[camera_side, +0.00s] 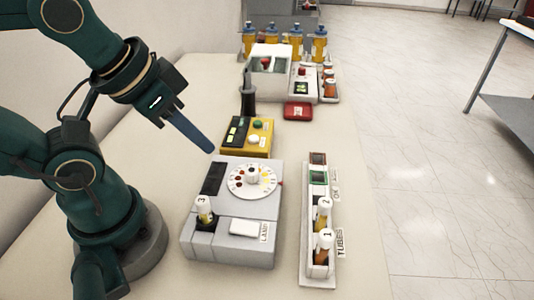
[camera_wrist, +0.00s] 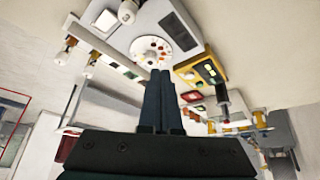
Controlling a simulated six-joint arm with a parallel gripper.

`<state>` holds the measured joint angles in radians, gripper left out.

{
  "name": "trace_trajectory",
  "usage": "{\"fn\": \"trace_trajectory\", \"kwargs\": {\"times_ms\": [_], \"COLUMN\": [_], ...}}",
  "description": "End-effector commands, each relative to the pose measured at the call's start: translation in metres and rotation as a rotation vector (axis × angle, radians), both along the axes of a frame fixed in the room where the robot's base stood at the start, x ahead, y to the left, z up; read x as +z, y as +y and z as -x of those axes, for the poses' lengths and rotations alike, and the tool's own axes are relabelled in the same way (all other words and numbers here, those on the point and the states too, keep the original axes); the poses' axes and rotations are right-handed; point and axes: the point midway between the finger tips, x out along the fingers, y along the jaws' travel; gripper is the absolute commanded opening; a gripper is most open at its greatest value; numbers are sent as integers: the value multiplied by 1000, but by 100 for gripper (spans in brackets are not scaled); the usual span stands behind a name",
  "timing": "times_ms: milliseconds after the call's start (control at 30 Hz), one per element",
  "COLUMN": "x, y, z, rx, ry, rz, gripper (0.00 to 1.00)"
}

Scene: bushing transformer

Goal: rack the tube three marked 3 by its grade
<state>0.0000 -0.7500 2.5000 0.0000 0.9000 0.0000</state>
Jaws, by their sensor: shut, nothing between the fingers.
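Tube 3 (camera_side: 203,207), with a white cap marked 3 and dark contents, stands upright in a well at the left of the grey dial unit (camera_side: 218,252). In the wrist view its cap (camera_wrist: 127,12) is at the top. Tube 2 (camera_side: 324,210) and tube 1 (camera_side: 324,243) stand in the near part of the narrow white rack (camera_side: 306,225) to the right. The rack's far end has a green (camera_side: 318,177) and a brownish-red section (camera_side: 318,158). My gripper (camera_side: 211,150) is shut and empty, above and behind the grey unit. Its closed fingers (camera_wrist: 160,74) show in the wrist view.
The grey unit carries a dial of coloured spots (camera_side: 252,178) and a white LAMP key (camera_side: 246,228). Behind it are a yellow button box (camera_side: 260,134), a dark upright probe (camera_side: 248,98), a red dish (camera_side: 298,111) and a white machine (camera_side: 268,79). Bare table lies right of the rack.

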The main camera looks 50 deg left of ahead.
Motion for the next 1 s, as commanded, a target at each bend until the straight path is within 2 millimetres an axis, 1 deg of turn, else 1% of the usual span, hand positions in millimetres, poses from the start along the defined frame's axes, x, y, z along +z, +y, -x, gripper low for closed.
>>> {"fn": "trace_trajectory", "kwargs": {"times_ms": [67, 100, 167, 200, 233, 267, 533, 633, 767, 1000], "x": [0, 0, 0, 0, 0, 0, 0, 0, -2, -12], "y": [0, 0, 0, 0, 0, 0, 0, 0, -9, -35], "z": [0, 0, 0, 0, 0, 0, 0, 4, 11, 23], "rx": [0, 0, 0, 0, 0, 0, -2, -23, -127, -369], "ry": [0, 0, 0, 0, 0, 0, 1, 29, 150, 400], "rz": [0, 0, 0, 0, 0, 0, -1, -11, -34, -88], "gripper": [0, 8, 31, 46, 57, 61, 61, 61, 61, 61]}}
